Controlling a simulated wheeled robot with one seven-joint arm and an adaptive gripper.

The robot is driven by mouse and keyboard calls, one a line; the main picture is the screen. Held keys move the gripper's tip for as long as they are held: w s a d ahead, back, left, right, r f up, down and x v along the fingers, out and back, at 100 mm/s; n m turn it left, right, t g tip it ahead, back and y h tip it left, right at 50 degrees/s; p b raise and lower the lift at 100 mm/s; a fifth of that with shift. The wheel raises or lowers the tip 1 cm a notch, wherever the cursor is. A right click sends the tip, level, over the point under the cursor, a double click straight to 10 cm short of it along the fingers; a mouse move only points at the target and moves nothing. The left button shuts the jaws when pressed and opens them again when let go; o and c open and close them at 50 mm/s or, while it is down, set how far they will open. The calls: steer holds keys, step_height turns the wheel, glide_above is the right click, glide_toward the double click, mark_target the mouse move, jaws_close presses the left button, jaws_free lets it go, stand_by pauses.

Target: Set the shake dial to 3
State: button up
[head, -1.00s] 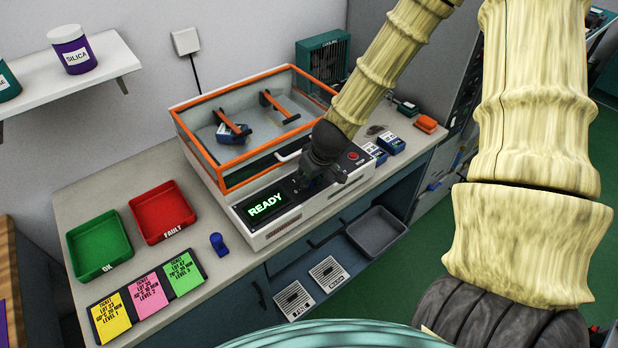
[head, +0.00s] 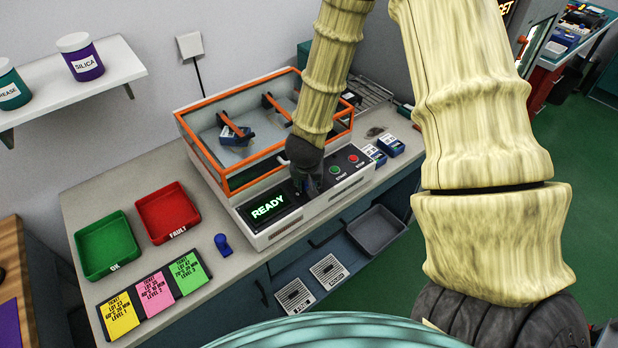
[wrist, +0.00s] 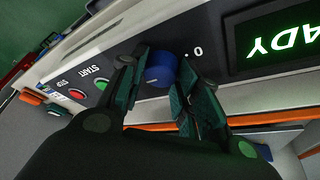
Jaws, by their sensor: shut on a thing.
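The shake machine (head: 290,222) stands on the bench with an orange-framed clear box on top and a black front panel. Its dial is a blue knob (wrist: 160,72) in the wrist view, with a "0" mark beside it. My gripper (wrist: 162,88) has one finger on each side of the knob and is shut on it. In the head view my gripper (head: 308,185) covers the dial. The dial's pointer setting cannot be read. The display (head: 268,206) reads READY.
A green START button (head: 337,170) and a red STOP button (head: 353,158) sit right of the dial. Green (head: 108,245) and red (head: 168,212) trays, ticket cards (head: 152,290) and a blue object (head: 222,244) lie to the left. Small boxes (head: 390,147) stand at right.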

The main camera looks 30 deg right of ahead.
steer(key=shift+m, duration=0.3)
steer(key=o, duration=1)
steer(key=shift+v, duration=5.95)
steer(key=shift+w+a, duration=0.1)
